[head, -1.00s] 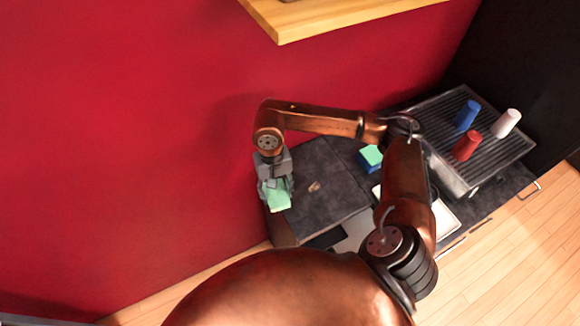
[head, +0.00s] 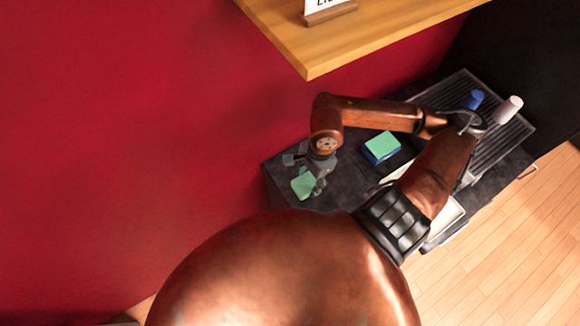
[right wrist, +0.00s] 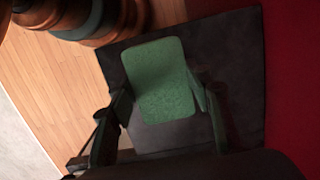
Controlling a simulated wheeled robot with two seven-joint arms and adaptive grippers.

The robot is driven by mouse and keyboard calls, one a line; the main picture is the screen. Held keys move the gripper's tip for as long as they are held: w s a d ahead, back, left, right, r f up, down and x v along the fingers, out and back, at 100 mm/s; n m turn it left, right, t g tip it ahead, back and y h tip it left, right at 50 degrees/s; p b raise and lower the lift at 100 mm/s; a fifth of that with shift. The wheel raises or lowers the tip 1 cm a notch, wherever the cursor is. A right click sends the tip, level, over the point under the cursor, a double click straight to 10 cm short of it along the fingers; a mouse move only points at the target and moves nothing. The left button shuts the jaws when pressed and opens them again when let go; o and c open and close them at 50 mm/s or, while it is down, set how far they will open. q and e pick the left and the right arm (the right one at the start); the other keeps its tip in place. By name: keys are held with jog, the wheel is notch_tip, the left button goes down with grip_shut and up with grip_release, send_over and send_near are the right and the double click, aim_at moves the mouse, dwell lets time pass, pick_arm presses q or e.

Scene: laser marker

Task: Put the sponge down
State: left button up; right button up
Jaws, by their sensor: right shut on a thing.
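A green sponge (head: 303,184) is at the left end of the dark counter, by the red wall. My right gripper (head: 306,172) is shut on it from above. In the right wrist view the sponge (right wrist: 160,78) lies between the two fingers (right wrist: 162,104), flat face toward the camera, with the dark counter behind it. Whether its underside touches the counter cannot be told. My left gripper is not in view.
A blue and green sponge block (head: 382,147) sits on the dark counter (head: 345,175) to the right. A ribbed drainer (head: 505,140) holds a blue cup (head: 473,99) and a white cup (head: 508,109). A wooden shelf (head: 350,40) juts out above.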

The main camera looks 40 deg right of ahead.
jog(key=w+d+f+p, duration=0.2)
jog(key=w+f, duration=0.1)
jog(key=w, duration=0.3)
send_over(291, 173)
jog(key=f, duration=0.2)
jog(key=s+f, duration=0.1)
jog(key=f, duration=0.1)
jog(key=shift+f+p, duration=0.3)
jog(key=shift+f, duration=0.1)
jog(key=shift+w+d+f, duration=0.15)
jog(key=shift+w+f, duration=0.25)
jog(key=shift+f, duration=0.1)
notch_tip(291, 173, down, 3)
jog(key=shift+r+p, duration=0.1)
jog(key=shift+p, duration=0.7)
jog(key=shift+f, duration=0.25)
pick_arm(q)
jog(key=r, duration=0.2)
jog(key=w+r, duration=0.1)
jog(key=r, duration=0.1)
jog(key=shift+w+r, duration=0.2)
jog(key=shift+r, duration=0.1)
pick_arm(e)
jog(key=shift+d, duration=0.1)
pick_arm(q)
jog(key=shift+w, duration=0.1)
pick_arm(e)
jog(key=shift+w+f, duration=0.1)
